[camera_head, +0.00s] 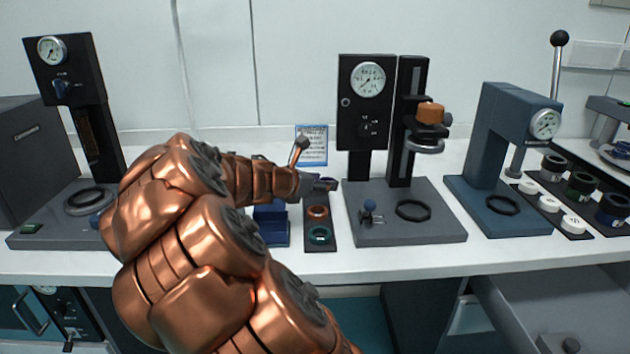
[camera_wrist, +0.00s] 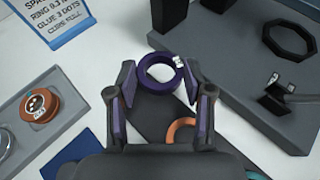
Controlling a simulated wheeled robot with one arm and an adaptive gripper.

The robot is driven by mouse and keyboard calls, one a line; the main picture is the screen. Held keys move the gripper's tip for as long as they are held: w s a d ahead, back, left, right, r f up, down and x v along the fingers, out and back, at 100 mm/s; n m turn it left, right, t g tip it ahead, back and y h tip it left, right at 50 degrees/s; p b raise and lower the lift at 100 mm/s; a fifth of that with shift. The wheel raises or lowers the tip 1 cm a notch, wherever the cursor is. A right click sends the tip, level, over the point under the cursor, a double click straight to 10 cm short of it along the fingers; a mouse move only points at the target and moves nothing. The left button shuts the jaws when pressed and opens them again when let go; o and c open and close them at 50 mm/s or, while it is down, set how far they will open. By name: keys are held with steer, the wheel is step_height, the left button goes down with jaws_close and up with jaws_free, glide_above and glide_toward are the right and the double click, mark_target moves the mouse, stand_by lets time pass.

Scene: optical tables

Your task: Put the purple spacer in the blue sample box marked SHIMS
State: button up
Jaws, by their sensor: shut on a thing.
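The purple spacer (camera_wrist: 158,91) is a ring between the two fingers of my gripper (camera_wrist: 160,78) in the wrist view. The gripper is shut on its sides. In the head view my gripper (camera_head: 316,183) is over the far end of a dark strip, and the spacer is small and partly hidden there. A blue box (camera_head: 272,228) stands just left of the strip, partly behind my arm. No SHIMS marking is readable. A blue patch (camera_wrist: 65,166) at the lower left of the wrist view may be part of it.
The dark strip (camera_head: 310,243) holds an orange ring (camera_head: 318,211) and a teal ring (camera_head: 319,235). A gauge stand with a grey base (camera_head: 375,230) is close on the right. A blue-edged notice (camera_head: 312,147) stands behind.

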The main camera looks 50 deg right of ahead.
steer(key=w+d, duration=0.2)
steer(key=d, duration=0.1)
steer(key=w+d, duration=0.2)
steer(key=d, duration=0.1)
steer(key=w+d+f, duration=0.1)
steer(key=d, duration=0.3)
steer(key=shift+w+f, duration=0.1)
steer(key=shift+w, duration=0.3)
steer(key=shift+a+f+b, duration=0.1)
steer(key=shift+f+b, duration=0.45)
steer(key=shift+f, duration=1.2)
steer(key=o, duration=0.8)
steer(key=shift+f, duration=0.1)
steer(key=shift+c, duration=0.2)
